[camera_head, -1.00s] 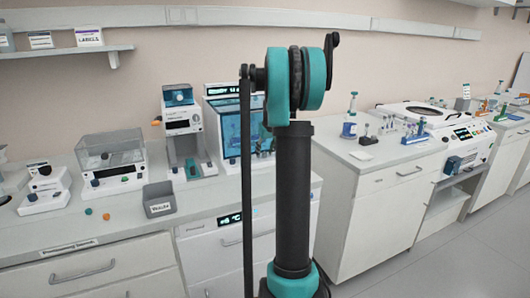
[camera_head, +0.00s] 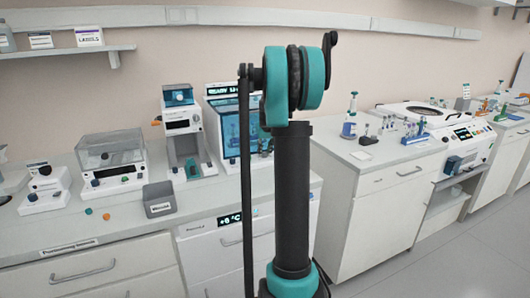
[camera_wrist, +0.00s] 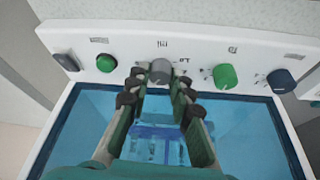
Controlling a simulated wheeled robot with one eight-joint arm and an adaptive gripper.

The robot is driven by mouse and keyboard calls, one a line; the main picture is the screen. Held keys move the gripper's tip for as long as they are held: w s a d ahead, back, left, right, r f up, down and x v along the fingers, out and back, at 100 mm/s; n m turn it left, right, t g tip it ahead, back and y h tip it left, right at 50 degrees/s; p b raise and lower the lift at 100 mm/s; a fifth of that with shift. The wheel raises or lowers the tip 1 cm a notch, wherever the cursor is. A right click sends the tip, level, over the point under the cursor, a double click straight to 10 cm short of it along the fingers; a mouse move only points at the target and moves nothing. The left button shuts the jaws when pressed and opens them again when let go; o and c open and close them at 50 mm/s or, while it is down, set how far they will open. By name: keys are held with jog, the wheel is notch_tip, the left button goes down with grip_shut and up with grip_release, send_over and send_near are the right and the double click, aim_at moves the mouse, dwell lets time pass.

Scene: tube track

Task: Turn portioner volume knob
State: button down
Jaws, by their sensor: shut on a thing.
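A white control panel (camera_wrist: 125,45) with a row of knobs runs above a blue window (camera_wrist: 255,130) in the wrist view. The grey knob (camera_wrist: 161,71) sits in the middle of the row. My gripper (camera_wrist: 160,80) comes from below, one finger on each side of this knob, and is shut on it. In the head view a blue-windowed machine with a lit display (camera_head: 222,90) stands behind my arm and is partly hidden by it. My gripper is not visible there. Which way the grey knob points is not clear.
A green knob (camera_wrist: 225,76) and a dark blue knob (camera_wrist: 281,81) sit right of the grey knob. A smaller green knob (camera_wrist: 106,63) and a dark knob (camera_wrist: 66,61) sit left. A grey bin (camera_head: 159,199) and a white dispenser (camera_head: 183,130) stand on the bench.

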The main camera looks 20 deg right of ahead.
jog(key=shift+m+h, duration=0.6)
jog(key=shift+m, duration=0.8)
jog(key=c, duration=1.3)
grip_release()
jog(key=shift+c, duration=0.2)
jog(key=v, duration=1.2)
jog(key=shift+w, duration=0.1)
